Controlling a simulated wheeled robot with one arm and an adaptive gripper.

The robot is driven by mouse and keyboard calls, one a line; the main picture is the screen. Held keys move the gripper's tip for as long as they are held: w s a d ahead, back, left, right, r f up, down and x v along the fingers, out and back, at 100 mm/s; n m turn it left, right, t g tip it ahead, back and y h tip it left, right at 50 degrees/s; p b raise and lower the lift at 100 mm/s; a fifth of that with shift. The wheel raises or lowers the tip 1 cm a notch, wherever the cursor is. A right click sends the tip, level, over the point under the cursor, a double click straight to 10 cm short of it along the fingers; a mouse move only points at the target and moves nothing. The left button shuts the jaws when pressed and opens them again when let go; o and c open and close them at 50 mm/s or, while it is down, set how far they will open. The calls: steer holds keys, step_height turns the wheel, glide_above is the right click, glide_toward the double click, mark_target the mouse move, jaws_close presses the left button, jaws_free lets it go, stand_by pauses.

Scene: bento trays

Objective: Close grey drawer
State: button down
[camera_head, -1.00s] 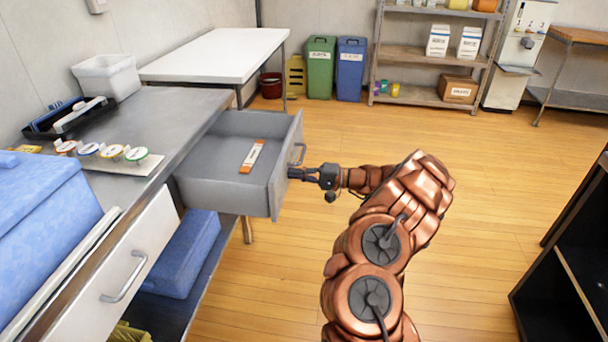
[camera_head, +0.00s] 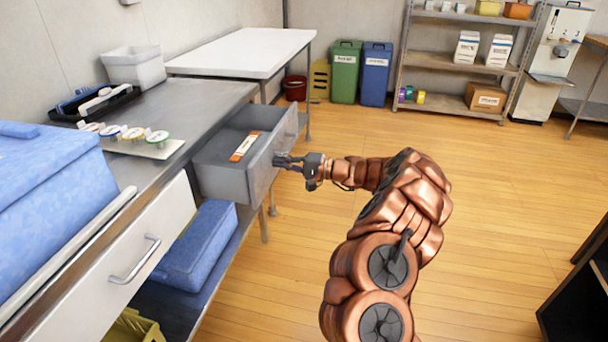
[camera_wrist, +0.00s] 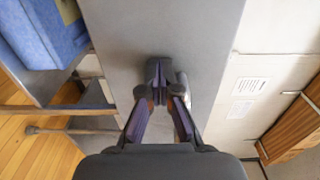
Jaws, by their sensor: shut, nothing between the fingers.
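The grey drawer (camera_head: 222,178) is partly pulled out of the metal counter in the head view. A small white and orange packet (camera_head: 244,147) lies inside it. My gripper (camera_head: 278,161) is shut and empty, its fingertips at the drawer's front face beside the handle. In the wrist view the fingertips (camera_wrist: 159,72) are together against or very close to the grey drawer front (camera_wrist: 125,40). The drawer's handle (camera_wrist: 183,88) shows partly behind the right finger; the rest of it is hidden.
A black shelf unit (camera_head: 585,290) stands at the right. The wooden floor between is clear.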

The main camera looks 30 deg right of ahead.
steer(key=b+x, duration=0.4)
steer(key=x, duration=1)
steer(key=shift+w+a+f+b, duration=0.15)
steer(key=shift+w+a+b, duration=0.05)
steer(key=shift+a+b, duration=0.2)
steer(key=shift+w+a, duration=0.3)
steer(key=shift+w, duration=0.1)
steer(key=shift+w+r, duration=0.1)
steer(key=shift+r, duration=0.15)
steer(key=shift+a, duration=0.2)
